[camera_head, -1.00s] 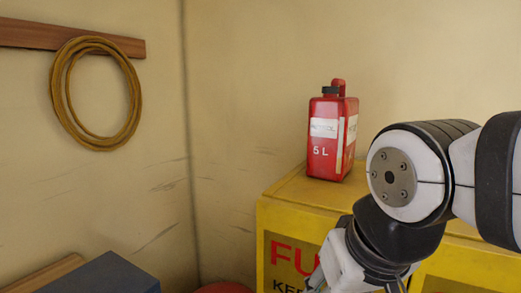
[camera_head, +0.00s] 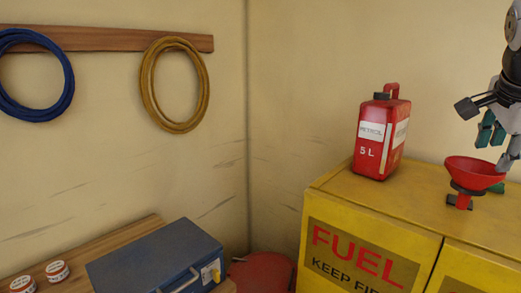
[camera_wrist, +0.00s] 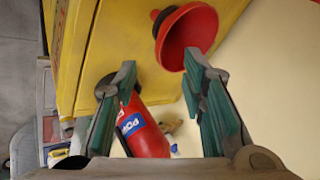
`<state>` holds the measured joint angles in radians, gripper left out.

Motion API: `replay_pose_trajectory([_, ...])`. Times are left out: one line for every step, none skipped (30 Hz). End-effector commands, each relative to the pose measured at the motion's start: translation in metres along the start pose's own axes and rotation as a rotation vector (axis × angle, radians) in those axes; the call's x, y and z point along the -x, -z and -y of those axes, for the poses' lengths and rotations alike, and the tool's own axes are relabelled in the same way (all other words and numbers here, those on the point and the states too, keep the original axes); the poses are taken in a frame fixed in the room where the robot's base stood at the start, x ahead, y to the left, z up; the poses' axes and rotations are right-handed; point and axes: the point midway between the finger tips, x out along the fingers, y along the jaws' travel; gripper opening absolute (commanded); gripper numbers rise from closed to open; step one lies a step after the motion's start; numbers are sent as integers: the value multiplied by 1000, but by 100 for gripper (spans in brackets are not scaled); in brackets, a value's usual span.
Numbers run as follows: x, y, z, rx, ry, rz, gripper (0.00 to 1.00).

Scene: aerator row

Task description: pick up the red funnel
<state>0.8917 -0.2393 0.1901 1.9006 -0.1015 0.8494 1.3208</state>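The red funnel (camera_head: 474,171) stands wide end up on top of the yellow cabinet (camera_head: 374,215), near its right part in the head view. A dark collar and a small dark foot show below its cone. In the wrist view the funnel (camera_wrist: 190,37) is at the top, close to the tip of the right finger. My gripper (camera_head: 489,130) is above the funnel, partly cut off by the picture's right edge. In the wrist view my gripper (camera_wrist: 163,82) has its two teal-padded fingers wide apart, and the funnel is not between them.
A red petrol can (camera_head: 382,136) stands on the cabinet left of the funnel. A red cylinder with a blue label (camera_wrist: 146,130) lies beyond the fingers in the wrist view. A blue toolbox (camera_head: 160,258) is at lower left. The cabinet top between can and funnel is clear.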

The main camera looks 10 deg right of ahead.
Motion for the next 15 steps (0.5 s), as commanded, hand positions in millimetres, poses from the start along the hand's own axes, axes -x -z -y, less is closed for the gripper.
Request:
replay_pose_trajectory([-14, -2, 0, 0, -4, 1, 38])
replay_pose_trajectory([-20, -2, 0, 1, -4, 2, 38])
replay_pose_trajectory([-27, -2, 0, 1, -3, 1, 38])
replay_pose_trajectory([-32, -2, 0, 1, -3, 1, 38])
replay_pose_trajectory([-37, -2, 0, 1, -3, 1, 38])
replay_pose_trajectory([-42, -1, 0, 1, -2, 1, 38])
replay_pose_trajectory([-46, -1, 0, 1, -2, 1, 38])
replay_pose_trajectory([-49, -1, 0, 1, -3, 1, 38])
replay_pose_trajectory([-52, -1, 0, 2, -2, 1, 38])
replay_pose_trajectory([-54, -1, 0, 2, -1, 1, 38])
replay_pose_trajectory([-55, -1, 0, 2, 0, 1, 38])
replay_pose_trajectory([-56, -1, 0, 2, 0, 1, 38])
replay_pose_trajectory([-58, -1, 0, 3, 0, 1, 38])
replay_pose_trajectory([-60, 0, 0, 3, -1, 1, 38])
replay_pose_trajectory([-63, 0, 0, 2, -2, 1, 38])
